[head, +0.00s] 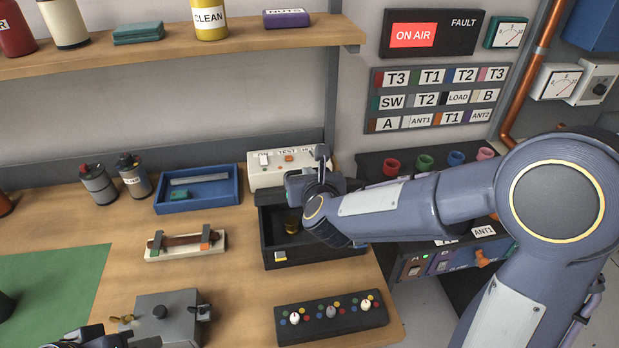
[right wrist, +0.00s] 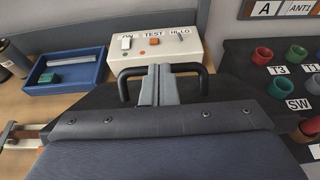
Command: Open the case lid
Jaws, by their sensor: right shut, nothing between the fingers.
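The black case (head: 275,247) stands on the wooden bench. Its dark inside shows from above, with a brass-coloured thing in it and a yellow label on the front. My right gripper (head: 322,158) is over its back part, shut and empty; my wrist hides much of the case and any lid there. In the right wrist view the shut fingers (right wrist: 163,82) point at the middle of a black bar handle (right wrist: 130,73) on a dark surface. I cannot tell whether they touch it. My left gripper (head: 105,338) shows only partly at the bottom left edge.
A white test box (head: 266,177) stands right behind the case. A blue tray (head: 222,201) is to its left, a knob panel (head: 345,322) in front. A grey box (head: 178,318) stands by my left gripper. A rack with coloured sockets (head: 424,163) is on the right.

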